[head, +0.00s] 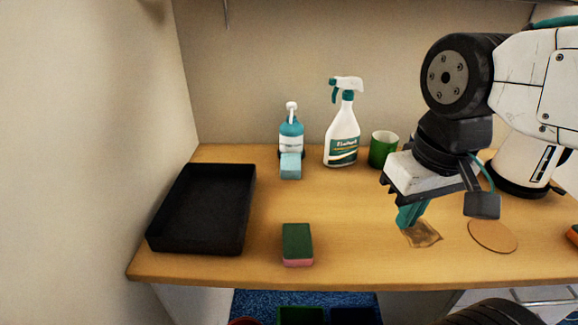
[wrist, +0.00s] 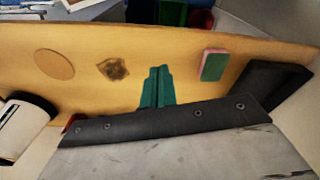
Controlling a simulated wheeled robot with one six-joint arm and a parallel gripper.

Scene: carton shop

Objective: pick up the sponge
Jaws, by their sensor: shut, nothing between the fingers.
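The sponge (head: 297,245) is a block with a dark green top and a pink lower layer. It lies on the wooden table near the front edge, right of the black tray. It also shows in the wrist view (wrist: 213,65), right of my fingers. My gripper (head: 407,222) has teal fingers and is over the right half of the table, to the right of the sponge and apart from it. The fingers (wrist: 158,72) are together with nothing between them.
A black tray (head: 248,210) sits at the left. A light blue block (head: 290,167), a teal bottle (head: 291,138), a spray bottle (head: 341,135) and a green cup (head: 383,150) stand at the back. A brown stain (head: 424,236) and a round coaster (head: 492,236) lie at right.

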